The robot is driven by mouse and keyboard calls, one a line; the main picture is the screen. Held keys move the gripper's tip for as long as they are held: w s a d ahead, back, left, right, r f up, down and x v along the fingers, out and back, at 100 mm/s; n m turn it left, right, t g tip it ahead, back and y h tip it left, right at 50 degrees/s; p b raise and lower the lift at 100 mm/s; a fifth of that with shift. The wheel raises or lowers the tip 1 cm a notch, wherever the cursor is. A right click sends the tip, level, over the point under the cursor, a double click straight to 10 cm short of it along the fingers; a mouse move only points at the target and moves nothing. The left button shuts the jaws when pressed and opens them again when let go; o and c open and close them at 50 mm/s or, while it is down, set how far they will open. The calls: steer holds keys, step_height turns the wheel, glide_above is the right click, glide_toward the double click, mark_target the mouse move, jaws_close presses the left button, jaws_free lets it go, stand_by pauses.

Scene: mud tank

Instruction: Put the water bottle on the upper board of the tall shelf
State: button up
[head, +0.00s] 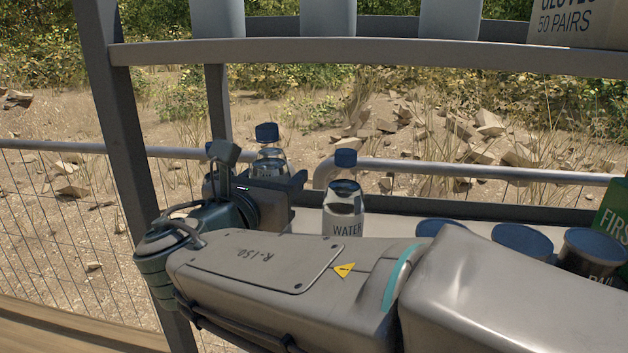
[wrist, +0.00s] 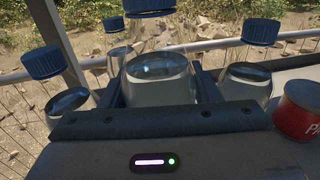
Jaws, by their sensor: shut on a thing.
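My gripper (wrist: 160,105) is shut on a clear water bottle (wrist: 160,80) with a blue cap, which stands upright between the fingers in the wrist view. In the head view this bottle (head: 269,158) rises behind my gripper (head: 275,185), which hides its lower part; I cannot tell whether its base touches the lower board. Another water bottle (head: 344,205) stands to its right. The tall shelf has a grey upper board (head: 350,52), well above the gripper.
Grey cylinders (head: 330,18) and a gloves box (head: 578,22) occupy the upper board, with gaps between them. Lower down are blue-topped cans (head: 522,240) and a green box (head: 613,215). A shelf post (head: 120,130) stands left. The wrist view shows more bottles (wrist: 66,100) and a red can (wrist: 298,112).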

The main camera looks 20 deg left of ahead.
steer(key=shift+w+d+f+p, duration=0.1)
steer(key=shift+w+f+p, duration=0.45)
steer(key=shift+w+f, duration=1.3)
steer(key=shift+w, duration=0.1)
steer(key=o, duration=1.3)
steer(key=shift+o, duration=0.2)
steer(key=s+b, duration=0.2)
steer(key=s, duration=1)
steer(key=shift+a, duration=0.35)
